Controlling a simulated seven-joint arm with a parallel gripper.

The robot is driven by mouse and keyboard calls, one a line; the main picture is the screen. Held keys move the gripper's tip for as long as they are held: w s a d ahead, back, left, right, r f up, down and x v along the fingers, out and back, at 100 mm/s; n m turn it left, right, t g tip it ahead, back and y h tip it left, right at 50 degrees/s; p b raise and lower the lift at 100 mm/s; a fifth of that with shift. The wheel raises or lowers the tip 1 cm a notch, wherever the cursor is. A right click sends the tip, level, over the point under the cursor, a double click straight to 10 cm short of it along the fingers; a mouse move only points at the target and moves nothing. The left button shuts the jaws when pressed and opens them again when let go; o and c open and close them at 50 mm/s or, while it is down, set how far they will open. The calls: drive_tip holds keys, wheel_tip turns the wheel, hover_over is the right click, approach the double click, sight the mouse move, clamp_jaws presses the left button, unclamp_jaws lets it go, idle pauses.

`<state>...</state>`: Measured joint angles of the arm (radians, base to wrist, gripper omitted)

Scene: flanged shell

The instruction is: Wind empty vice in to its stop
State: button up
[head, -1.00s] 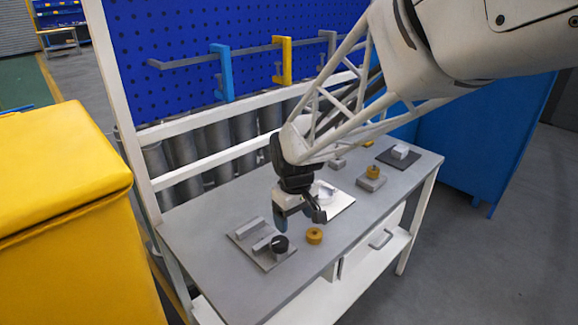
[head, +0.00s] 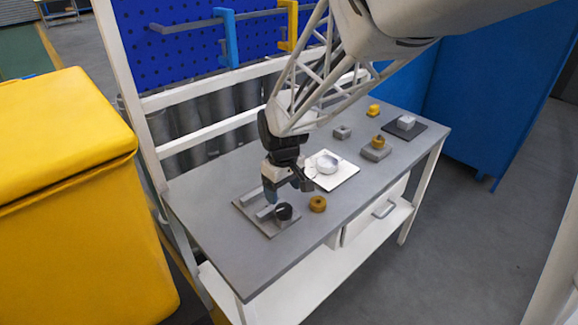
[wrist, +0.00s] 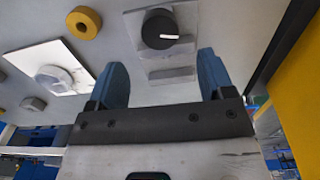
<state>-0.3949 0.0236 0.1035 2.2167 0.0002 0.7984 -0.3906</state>
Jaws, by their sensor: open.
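The vice (head: 268,229) is a grey plate with two pale jaw bars and a black round knob (head: 284,211) at its front right. In the wrist view the knob (wrist: 158,30), with a white mark line, lies beyond the jaws (wrist: 172,75). Nothing shows between the jaws. My gripper (head: 287,190) hangs above the vice, its blue fingers pointing down, and partly hides it in the head view. The gripper (wrist: 162,80) is open and empty; its fingers show either side of the vice in the wrist view. I cannot tell the exact height over the plate.
A brass ring (head: 318,204) lies right of the knob. A white plate with a round pale part (head: 345,180) is behind it. Blocks (head: 375,151) stand farther right. A yellow cabinet (head: 70,200) stands left of the bench. The bench front is clear.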

sight(284, 208)
drive_tip(key=shift+f, duration=3.5)
drive_tip(key=c, duration=0.9)
